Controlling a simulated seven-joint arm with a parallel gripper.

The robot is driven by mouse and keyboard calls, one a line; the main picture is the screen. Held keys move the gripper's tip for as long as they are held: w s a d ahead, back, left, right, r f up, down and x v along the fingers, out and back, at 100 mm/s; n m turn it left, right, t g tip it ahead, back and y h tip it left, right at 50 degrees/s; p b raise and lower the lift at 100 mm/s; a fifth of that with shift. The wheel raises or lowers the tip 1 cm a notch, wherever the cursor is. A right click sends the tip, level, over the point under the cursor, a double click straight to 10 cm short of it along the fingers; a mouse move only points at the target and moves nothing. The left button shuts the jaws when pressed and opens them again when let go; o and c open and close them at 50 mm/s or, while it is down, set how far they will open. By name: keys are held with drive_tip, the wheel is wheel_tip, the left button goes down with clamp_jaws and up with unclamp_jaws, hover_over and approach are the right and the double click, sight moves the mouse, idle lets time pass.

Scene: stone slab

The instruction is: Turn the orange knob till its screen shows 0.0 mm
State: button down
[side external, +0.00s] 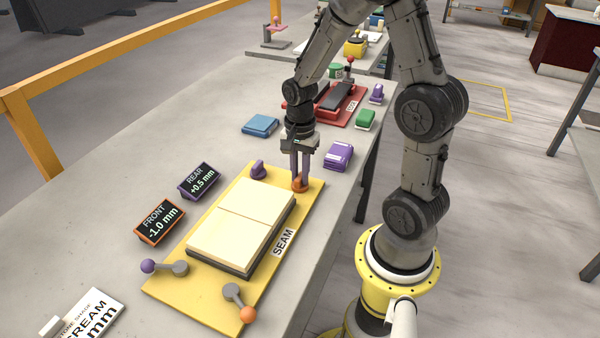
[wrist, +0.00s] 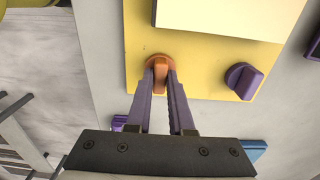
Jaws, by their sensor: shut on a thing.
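The orange knob (side external: 300,186) sits at the right far corner of the yellow board (side external: 205,290). My gripper (side external: 300,180) points down at it, and its fingers are shut on the knob. In the wrist view the orange knob (wrist: 160,72) shows between the two purple-grey fingertips (wrist: 161,80). The orange-framed screen (side external: 160,219) is labelled FRONT and reads -1.0 mm. The purple-framed screen (side external: 199,181) is labelled REAR and reads +0.5 mm. A purple knob (side external: 258,169) stands at the board's far edge; the wrist view shows it too (wrist: 243,80).
Cream slabs (side external: 240,222) lie on the board. A purple-balled lever (side external: 165,267) and an orange-balled lever (side external: 238,300) are at its near end. Purple (side external: 339,156), blue (side external: 260,125) and green (side external: 365,119) blocks and a red device (side external: 345,104) lie beyond.

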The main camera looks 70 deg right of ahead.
drive_tip(key=shift+n, duration=0.3)
drive_tip(key=n, duration=0.4)
drive_tip(key=shift+n, duration=0.3)
drive_tip(key=n, duration=0.4)
drive_tip(key=shift+n, duration=0.3)
drive_tip(key=n, duration=0.5)
drive_tip(key=shift+n, duration=2.5)
drive_tip(key=shift+r, duration=0.1)
drive_tip(key=c, duration=0.8)
unclamp_jaws()
